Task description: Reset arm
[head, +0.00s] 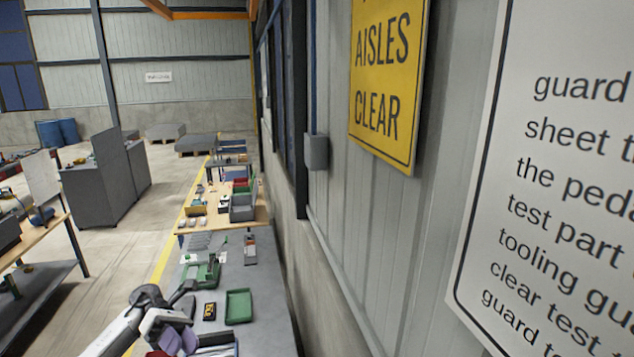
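My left arm comes in at the bottom left of the head view, over the near end of a grey workbench (262,318). My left gripper (184,298) is small and dark beside a green machine, and its fingers are too unclear to tell open from shut. I cannot make out anything held in it. My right gripper is not in view.
On the bench are a green machine (207,271), a green tray (238,306) and a small black-and-yellow item (210,310). A wooden table (215,221) with bins stands beyond. A wall with a yellow sign (387,85) closes the right side. The left aisle is open floor.

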